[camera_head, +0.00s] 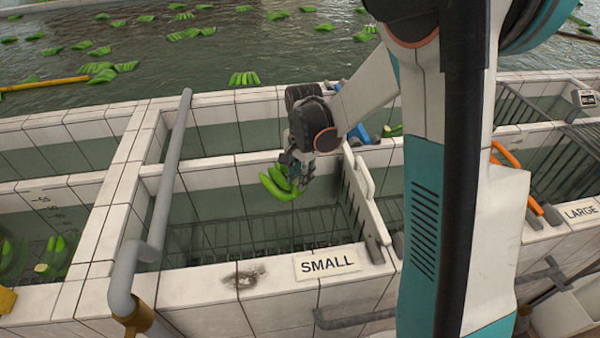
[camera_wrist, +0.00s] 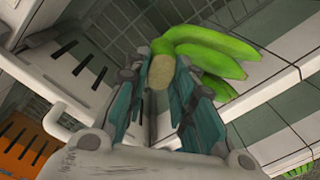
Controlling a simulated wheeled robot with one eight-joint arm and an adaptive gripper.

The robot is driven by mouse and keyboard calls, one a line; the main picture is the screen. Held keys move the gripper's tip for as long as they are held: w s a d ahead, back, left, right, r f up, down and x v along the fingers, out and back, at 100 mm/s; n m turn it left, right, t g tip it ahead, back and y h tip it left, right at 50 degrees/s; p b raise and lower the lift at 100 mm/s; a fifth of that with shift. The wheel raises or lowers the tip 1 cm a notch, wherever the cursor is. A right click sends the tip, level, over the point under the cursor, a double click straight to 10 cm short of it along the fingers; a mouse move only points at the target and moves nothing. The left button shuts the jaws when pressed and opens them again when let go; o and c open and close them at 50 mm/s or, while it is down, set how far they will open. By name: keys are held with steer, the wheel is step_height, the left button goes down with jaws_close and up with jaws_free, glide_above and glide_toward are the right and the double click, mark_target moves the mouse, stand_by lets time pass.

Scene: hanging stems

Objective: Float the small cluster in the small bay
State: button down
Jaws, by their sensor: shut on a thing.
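A small cluster of green bananas (camera_head: 281,182) hangs from my gripper (camera_head: 300,172) in the head view. In the wrist view the cluster (camera_wrist: 210,58) shows beyond the fingers, with its pale cut crown (camera_wrist: 161,72) between them. My gripper (camera_wrist: 160,90) is shut on that crown. In the head view the cluster is over the tiled bay behind the "SMALL" sign (camera_head: 327,263), nearer its far right part. The small bay (camera_head: 200,205) has greenish water and a dark grid inside. I cannot tell whether the cluster touches the water.
A slotted white gate (camera_head: 362,200) stands at the bay's right side. A grey pipe (camera_head: 165,190) runs along its left. A bay marked "LARGE" (camera_head: 580,211) with an orange handle lies right. Several green clusters float in the big pool (camera_head: 200,70) behind; more lie in the left bay.

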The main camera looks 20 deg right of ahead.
step_height(320, 180, down, 21)
steer(key=b, duration=1.3)
steer(key=shift+b, duration=0.4)
steer(key=shift+f+b, duration=0.85)
steer(key=shift+f, duration=0.25)
stand_by(0.4)
steer(key=c, duration=1.3)
jaws_free()
steer(key=shift+r, duration=0.1)
steer(key=r+p, duration=0.4)
steer(key=r, duration=0.5)
steer(key=r+p, duration=0.4)
steer(key=r, duration=0.6)
steer(key=r+p, duration=0.4)
steer(key=r, duration=0.6)
steer(key=shift+s+d+r+p, duration=0.15)
steer(key=shift+s+p, duration=0.1)
steer(key=shift+p, duration=0.05)
